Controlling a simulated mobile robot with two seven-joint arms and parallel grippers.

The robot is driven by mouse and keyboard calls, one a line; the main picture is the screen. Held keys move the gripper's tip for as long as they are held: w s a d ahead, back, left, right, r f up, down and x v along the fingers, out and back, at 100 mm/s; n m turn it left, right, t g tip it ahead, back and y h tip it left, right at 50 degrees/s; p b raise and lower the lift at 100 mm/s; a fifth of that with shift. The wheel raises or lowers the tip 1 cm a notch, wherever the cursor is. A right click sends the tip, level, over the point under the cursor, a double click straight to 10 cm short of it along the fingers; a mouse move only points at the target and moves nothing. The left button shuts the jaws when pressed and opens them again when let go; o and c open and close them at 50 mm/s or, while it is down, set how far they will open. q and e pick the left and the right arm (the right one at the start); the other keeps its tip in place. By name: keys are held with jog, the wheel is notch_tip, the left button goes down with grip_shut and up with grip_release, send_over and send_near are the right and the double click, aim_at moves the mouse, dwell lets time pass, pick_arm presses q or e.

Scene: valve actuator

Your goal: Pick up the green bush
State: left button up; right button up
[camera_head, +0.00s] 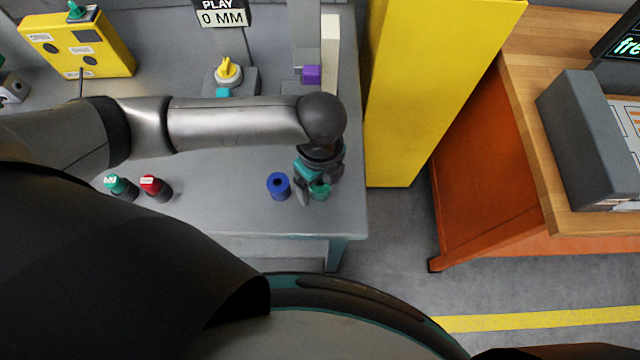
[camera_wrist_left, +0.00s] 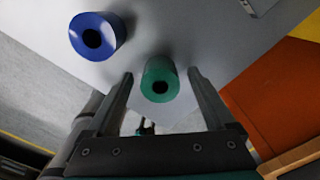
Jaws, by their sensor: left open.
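The green bush (camera_head: 320,190) is a short hollow cylinder standing on the grey table near its right front corner. In the left wrist view the green bush (camera_wrist_left: 159,80) lies between the two fingers, with a gap on each side. My left gripper (camera_head: 311,192) is open and comes down over the bush in the head view. It also shows open in the left wrist view (camera_wrist_left: 160,82). In the head view the fingers hide part of the bush. My right gripper is not in view.
A blue bush (camera_head: 278,185) stands close left of the green one. Green-topped (camera_head: 119,186) and red-topped (camera_head: 154,187) pieces stand further left. A yellow box (camera_head: 78,45) and a yellow knob (camera_head: 228,72) are at the back. A tall yellow cabinet (camera_head: 430,85) stands right of the table.

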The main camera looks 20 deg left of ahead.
pick_arm(q)
jog(key=shift+c, duration=0.2)
grip_shut()
dwell(0.6)
